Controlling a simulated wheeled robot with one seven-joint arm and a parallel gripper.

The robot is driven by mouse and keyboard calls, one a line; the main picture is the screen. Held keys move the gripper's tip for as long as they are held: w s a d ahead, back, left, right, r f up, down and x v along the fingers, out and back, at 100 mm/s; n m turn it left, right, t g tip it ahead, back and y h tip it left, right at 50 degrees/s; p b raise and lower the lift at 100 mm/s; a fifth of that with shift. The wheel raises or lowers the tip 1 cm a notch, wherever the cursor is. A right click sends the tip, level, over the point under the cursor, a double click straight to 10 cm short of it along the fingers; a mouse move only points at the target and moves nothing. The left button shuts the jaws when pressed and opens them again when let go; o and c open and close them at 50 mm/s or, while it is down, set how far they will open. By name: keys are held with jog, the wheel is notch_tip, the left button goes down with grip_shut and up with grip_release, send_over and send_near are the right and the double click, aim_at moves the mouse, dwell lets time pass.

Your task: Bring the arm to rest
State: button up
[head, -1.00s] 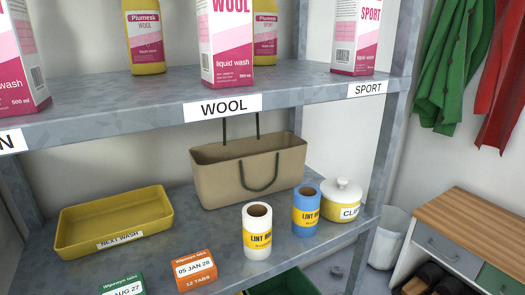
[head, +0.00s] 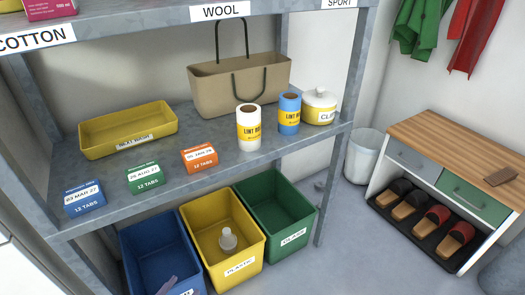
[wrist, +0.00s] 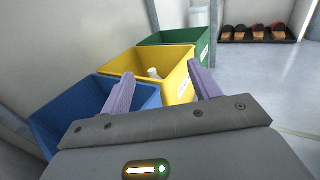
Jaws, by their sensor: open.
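My gripper (wrist: 160,95) shows in the wrist view with its two purple fingers spread apart and nothing between them. Beyond the fingers are the yellow plastic bin (wrist: 178,88), the blue bin (wrist: 62,122) on the left and the green glass bin (wrist: 190,38) behind. In the head view a small purple part near the blue bin (head: 135,250) at the bottom edge appears to be a fingertip of mine; the rest of the arm is out of that view.
A grey shelf (head: 215,170) holds a yellow tray (head: 90,140), a beige bag (head: 215,95), several small boxes, two lint rolls and a lidded pot (head: 320,105). A clear bottle (head: 228,240) stands in the yellow bin (head: 252,262). Open floor (head: 350,240) lies right of the bins, before a shoe bench (head: 440,150).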

jog(key=w+d+r+m+g, duration=0.3)
jog(key=d+m+g, duration=0.4)
jog(key=d, duration=0.3)
jog(key=w+d+r+m+g, duration=0.2)
jog(key=d+m+g, duration=0.5)
jog(key=d, duration=0.3)
jog(key=s+d+r+m+y, duration=0.1)
jog(key=d+r+m+y, duration=0.3)
jog(key=d+r+m, duration=0.3)
jog(key=s+d+r+m+y, duration=0.2)
jog(key=d+r+m+y, duration=0.25)
jog(key=d+m, duration=0.5)
notch_tip(320, 180, up, 58)
jog(key=p, duration=5.7)
jog(key=shift+d+t+p, duration=0.3)
jog(key=shift+d+p, duration=0.05)
jog(key=shift+p, duration=0.05)
jog(key=shift+w, duration=0.1)
